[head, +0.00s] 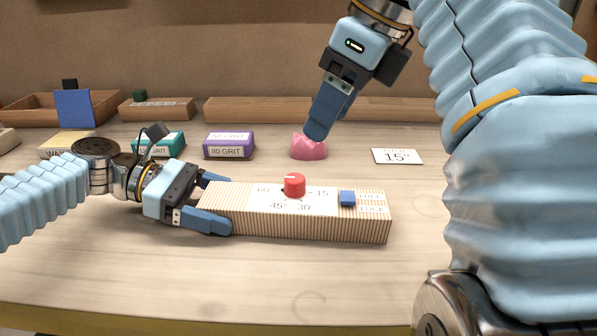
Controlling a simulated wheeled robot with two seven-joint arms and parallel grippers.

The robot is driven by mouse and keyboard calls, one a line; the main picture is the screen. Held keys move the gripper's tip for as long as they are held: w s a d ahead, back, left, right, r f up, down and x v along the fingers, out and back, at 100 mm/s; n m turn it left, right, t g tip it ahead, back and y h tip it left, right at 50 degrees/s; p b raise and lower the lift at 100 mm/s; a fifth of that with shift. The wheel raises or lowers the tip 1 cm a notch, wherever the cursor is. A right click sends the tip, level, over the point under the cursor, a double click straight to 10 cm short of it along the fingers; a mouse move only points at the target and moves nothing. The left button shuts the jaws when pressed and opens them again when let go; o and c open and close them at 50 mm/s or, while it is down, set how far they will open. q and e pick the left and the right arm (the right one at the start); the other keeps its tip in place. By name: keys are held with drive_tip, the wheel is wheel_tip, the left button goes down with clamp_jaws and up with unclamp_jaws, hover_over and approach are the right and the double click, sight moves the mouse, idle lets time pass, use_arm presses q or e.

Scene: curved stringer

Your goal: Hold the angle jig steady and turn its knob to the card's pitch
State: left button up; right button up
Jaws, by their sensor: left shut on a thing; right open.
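The angle jig (235,203) is a long ribbed wooden block lying on the bench, with a white dial plate. Its red knob (294,186) stands on the dial among the marks 60, 45, 30 and 15; the pale pointer line appears towards the upper left, near 60. A blue slider (347,198) sits by the FREE and LOCK lettering. My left gripper (217,202) is shut on the jig's left end. My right gripper (318,136) is open and points down behind the knob, above and apart from the jig. The card (397,157) reads 15° and lies behind, to the right.
A pink lump (308,148) lies below my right gripper. A purple grit block (229,146) and a teal grit block (160,144) lie to the left. Wooden trays (60,104) and a long wooden bar (300,109) line the back. The front of the bench is clear.

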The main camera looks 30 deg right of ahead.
sight(296, 177)
drive_tip(key=x, duration=1.2)
drive_tip(key=shift+s, duration=0.1)
drive_tip(key=c, duration=1)
